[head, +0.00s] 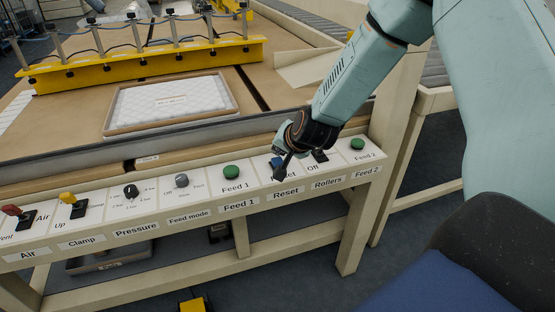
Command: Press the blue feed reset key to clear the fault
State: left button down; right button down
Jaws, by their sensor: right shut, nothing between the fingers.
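The blue feed reset key (276,162) sits on the sloped control panel above the label "Reset". It is partly hidden by my right gripper. My left gripper is not in view.
The panel (207,183) also carries green Feed 1 (231,172) and Feed 2 (357,144) buttons, a black Rollers switch (320,156), two knobs, and yellow (68,198) and red (11,210) levers. A white quilted pad (168,100) lies on the table behind.

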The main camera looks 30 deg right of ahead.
aim_at(279, 162)
jog(key=shift+f, duration=0.15)
jog(key=shift+f+b, duration=0.3)
dwell(0.3)
jog(key=shift+f+b, duration=0.45)
jog(key=shift+f, duration=0.1)
dwell(0.8)
dwell(0.3)
jog(key=shift+r+p, duration=0.95)
jog(key=shift+r, duration=0.05)
notch_tip(279, 162, up, 5)
jog(key=p, duration=0.5)
